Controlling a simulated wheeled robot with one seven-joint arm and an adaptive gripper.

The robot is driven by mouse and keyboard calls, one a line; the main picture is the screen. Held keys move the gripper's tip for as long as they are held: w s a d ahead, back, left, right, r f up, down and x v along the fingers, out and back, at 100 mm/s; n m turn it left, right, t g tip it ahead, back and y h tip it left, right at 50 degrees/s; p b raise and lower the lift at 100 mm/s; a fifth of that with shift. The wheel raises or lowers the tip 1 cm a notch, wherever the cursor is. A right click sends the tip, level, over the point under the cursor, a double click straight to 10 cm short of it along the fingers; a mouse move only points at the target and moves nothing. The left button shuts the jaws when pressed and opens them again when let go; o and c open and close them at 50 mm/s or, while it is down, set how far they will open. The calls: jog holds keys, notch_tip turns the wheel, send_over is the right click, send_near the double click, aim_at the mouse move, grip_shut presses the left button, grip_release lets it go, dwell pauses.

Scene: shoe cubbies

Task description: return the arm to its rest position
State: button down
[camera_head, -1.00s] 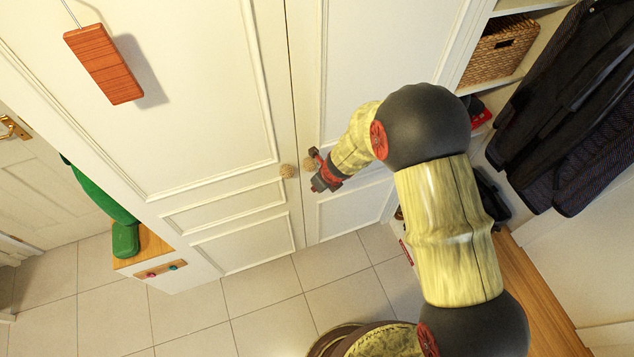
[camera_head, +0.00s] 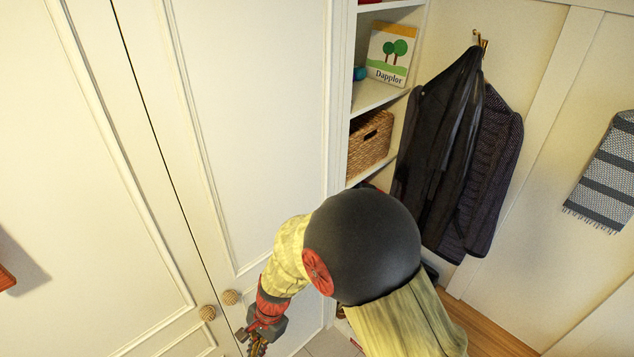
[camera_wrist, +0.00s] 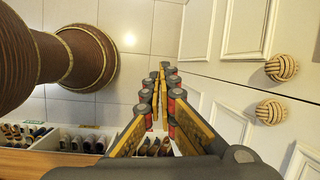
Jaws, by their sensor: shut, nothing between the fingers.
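My arm reaches down from the lower right in the head view, bent at a large dark joint. My gripper (camera_head: 257,343) hangs low in front of the white cupboard doors (camera_head: 250,130), just below and right of the two round woven knobs (camera_head: 230,297). In the wrist view my gripper (camera_wrist: 160,72) shows its two fingers converging, tips together, with nothing between them. The knobs (camera_wrist: 281,68) are off to the right there, apart from the fingers.
An open shelf holds a wicker basket (camera_head: 369,143) and a picture book (camera_head: 390,52). Dark coats (camera_head: 452,150) hang beside it, and a striped towel (camera_head: 606,170) hangs at far right. In the wrist view, low cubbies of shoes (camera_wrist: 80,139) stand beyond the tiled floor (camera_wrist: 120,35).

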jog(key=s+d+r+n+t+h+b, duration=0.1)
jog(key=d+r+b, duration=0.4)
jog(key=d, duration=0.6)
jog(key=s+d+r+n+t+h+b, duration=0.1)
jog(key=s+d+r+n+t+b, duration=0.3)
jog(key=d, duration=0.8)
jog(key=s+d+r+n+t+h+b, duration=0.1)
jog(key=s+d+r+n+t+b, duration=0.1)
jog(key=d+r+b, duration=0.5)
jog(key=s+d, duration=0.1)
jog(key=d, duration=0.3)
jog(key=shift+d+r+t+b, duration=0.3)
jog(key=shift+d+r+b, duration=0.05)
jog(key=shift+d+r, duration=0.05)
jog(key=shift+s, duration=0.15)
